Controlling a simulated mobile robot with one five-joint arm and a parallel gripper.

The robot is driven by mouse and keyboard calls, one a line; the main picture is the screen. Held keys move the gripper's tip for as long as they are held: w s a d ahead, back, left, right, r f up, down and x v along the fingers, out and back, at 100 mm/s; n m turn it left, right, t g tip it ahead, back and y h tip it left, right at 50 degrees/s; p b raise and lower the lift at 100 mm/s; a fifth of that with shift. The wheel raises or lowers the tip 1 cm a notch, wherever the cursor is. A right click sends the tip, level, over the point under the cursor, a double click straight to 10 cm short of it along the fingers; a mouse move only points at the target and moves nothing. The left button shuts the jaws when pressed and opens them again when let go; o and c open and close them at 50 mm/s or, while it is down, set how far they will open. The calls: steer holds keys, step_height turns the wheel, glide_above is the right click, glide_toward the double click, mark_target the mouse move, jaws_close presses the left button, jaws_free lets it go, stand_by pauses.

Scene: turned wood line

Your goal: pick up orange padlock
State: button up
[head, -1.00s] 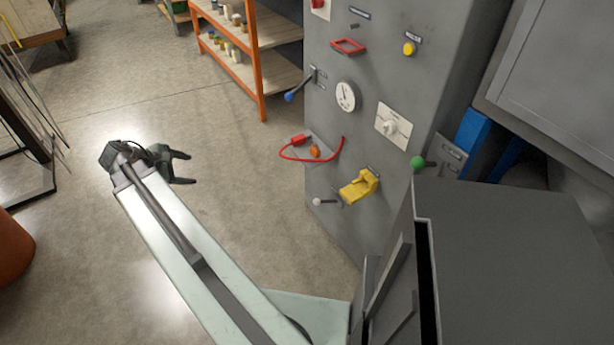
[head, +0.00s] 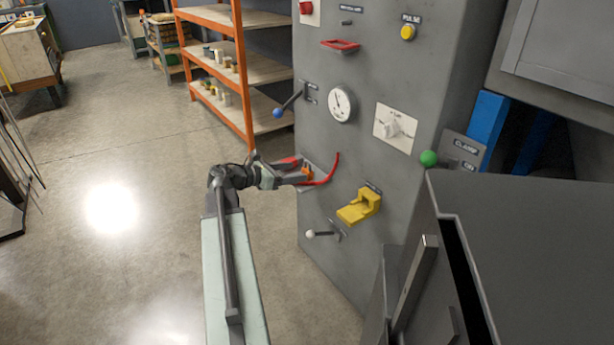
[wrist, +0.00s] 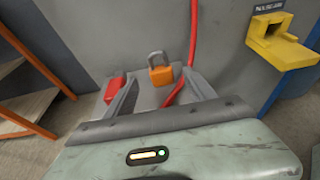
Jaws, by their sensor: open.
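The orange padlock (wrist: 161,75) has a grey shackle and sits against the grey panel in the wrist view, between my two open fingers and a little beyond their tips. In the head view the padlock (head: 307,172) shows as a small orange spot at the end of my gripper (head: 296,173), partly hidden by it. My gripper also shows in the wrist view (wrist: 163,90), open and empty, with its fingers pointing at the panel. I cannot tell whether a finger touches the padlock.
A yellow guarded switch (head: 361,206), a blue-knobbed lever (head: 279,112) and a white-knobbed lever (head: 311,234) stick out nearby. An orange shelf (head: 242,70) stands at the left; floor is open.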

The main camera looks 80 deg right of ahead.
mark_target(304, 172)
steer(key=b+x, duration=0.1)
steer(key=x, duration=0.4)
steer(key=shift+f+b, duration=0.2)
steer(key=shift+b, duration=0.2)
steer(key=shift+a, duration=0.1)
jaws_close()
step_height(304, 172, up, 10)
steer(key=p, duration=1)
